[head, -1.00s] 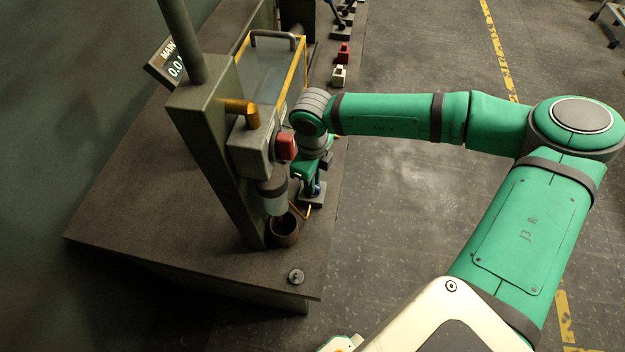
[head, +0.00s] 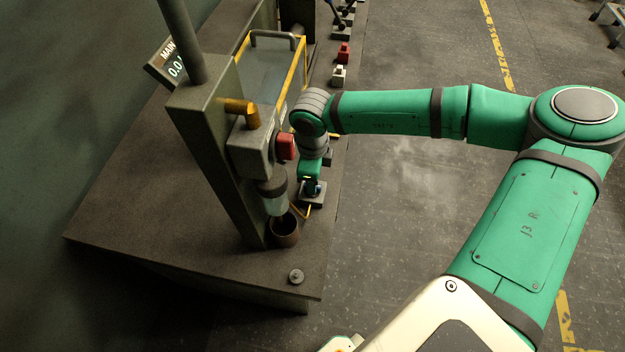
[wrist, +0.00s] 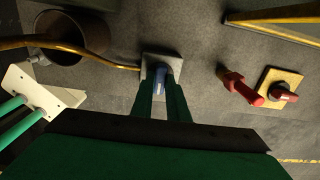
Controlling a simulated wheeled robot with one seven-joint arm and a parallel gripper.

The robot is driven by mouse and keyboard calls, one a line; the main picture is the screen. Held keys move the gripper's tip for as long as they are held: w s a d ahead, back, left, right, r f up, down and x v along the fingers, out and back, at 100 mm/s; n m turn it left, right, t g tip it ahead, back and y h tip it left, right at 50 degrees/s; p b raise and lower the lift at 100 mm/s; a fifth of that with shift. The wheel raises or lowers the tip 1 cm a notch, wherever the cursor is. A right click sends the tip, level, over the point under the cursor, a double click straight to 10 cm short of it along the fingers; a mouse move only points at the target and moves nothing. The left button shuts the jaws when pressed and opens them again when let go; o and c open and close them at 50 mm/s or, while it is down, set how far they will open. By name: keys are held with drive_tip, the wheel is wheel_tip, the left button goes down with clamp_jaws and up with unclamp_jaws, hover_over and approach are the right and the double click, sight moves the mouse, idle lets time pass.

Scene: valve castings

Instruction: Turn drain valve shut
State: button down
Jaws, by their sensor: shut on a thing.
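A small valve with a blue handle (wrist: 158,79) stands on a square grey base plate (wrist: 163,60) on the bench; a thin brass pipe (wrist: 100,57) runs from beside it to a brown pot (wrist: 88,27). My gripper (wrist: 161,92) is shut on the blue handle, one green finger on each side. In the head view my gripper (head: 311,184) points down at the valve, just right of the brown pot (head: 285,232), and the base plate (head: 318,198) shows under it. The fingers hide part of the handle, and its exact angle is hard to read.
A grey column (head: 215,165) carries a housing with a red block (head: 285,146) close left of my wrist. In the wrist view, a red handle (wrist: 240,88) and a red knob on a yellow plate (wrist: 284,92) lie to the right. A small round knob (head: 296,276) is near the bench edge.

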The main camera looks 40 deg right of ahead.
drive_tip(key=c, duration=1.7)
unclamp_jaws()
drive_tip(key=shift+r, duration=0.1)
wheel_tip(320, 180, up, 11)
drive_tip(key=shift+f, duration=0.2)
